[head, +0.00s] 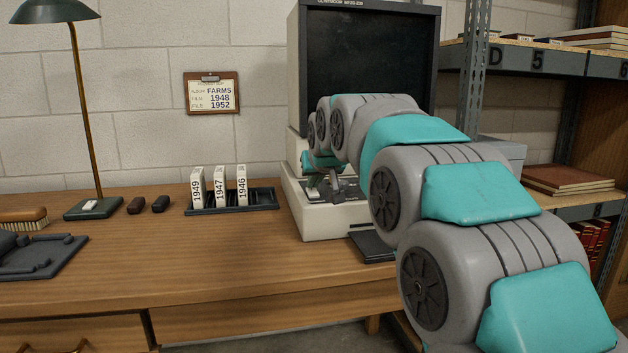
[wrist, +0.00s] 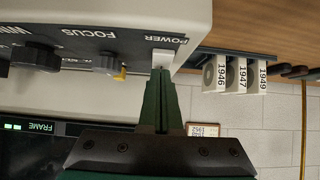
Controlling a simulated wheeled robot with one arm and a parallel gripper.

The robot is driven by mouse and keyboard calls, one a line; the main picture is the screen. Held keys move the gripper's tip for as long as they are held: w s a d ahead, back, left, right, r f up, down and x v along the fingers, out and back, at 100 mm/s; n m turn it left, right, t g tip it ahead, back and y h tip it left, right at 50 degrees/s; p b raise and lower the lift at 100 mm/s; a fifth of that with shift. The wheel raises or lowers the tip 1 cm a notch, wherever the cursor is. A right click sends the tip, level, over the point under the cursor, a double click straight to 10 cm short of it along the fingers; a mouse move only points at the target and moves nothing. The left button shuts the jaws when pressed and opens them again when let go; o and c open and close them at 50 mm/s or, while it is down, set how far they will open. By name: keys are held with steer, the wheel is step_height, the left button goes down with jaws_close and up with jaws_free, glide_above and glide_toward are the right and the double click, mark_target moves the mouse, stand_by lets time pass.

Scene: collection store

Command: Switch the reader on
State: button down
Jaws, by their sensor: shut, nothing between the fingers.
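The reader (head: 302,215) stands on the desk with a large dark screen (head: 365,60) in a grey hood. My arm reaches in front of it, and my gripper (head: 335,188) is at its control panel, partly hidden by my arm. In the wrist view, upside down, the panel has a pale switch (wrist: 162,59) labelled POWER. My gripper (wrist: 160,75) is shut and empty, its fingertips right at that switch; I cannot tell whether they touch it. A small display (wrist: 14,126) marked FRAME shows green lights.
A rack (head: 262,199) with boxes labelled 1949, 1947 and 1946 stands left of the reader. A lamp (head: 93,207), a brush (head: 22,218) and a dark tray (head: 40,262) are further left. Metal shelving (head: 475,90) stands close on the right. The desk's front middle is clear.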

steer(key=shift+w+p, duration=0.1)
steer(key=shift+p, duration=0.25)
steer(key=shift+f+g, duration=0.2)
steer(key=shift+g, duration=0.1)
steer(key=shift+w, duration=0.15)
steer(key=shift+w+a+r+p, duration=0.2)
steer(key=shift+w+r+p, duration=0.15)
steer(key=shift+w, duration=0.25)
steer(key=shift+r, duration=0.25)
steer(key=r+p, duration=0.2)
steer(key=r, duration=0.2)
steer(key=shift+w+r, duration=0.15)
steer(key=shift+w, duration=0.05)
steer(key=w+r+v, duration=0.1)
steer(key=v, duration=0.8)
steer(key=shift+a+b, duration=0.2)
steer(key=shift+b, duration=0.2)
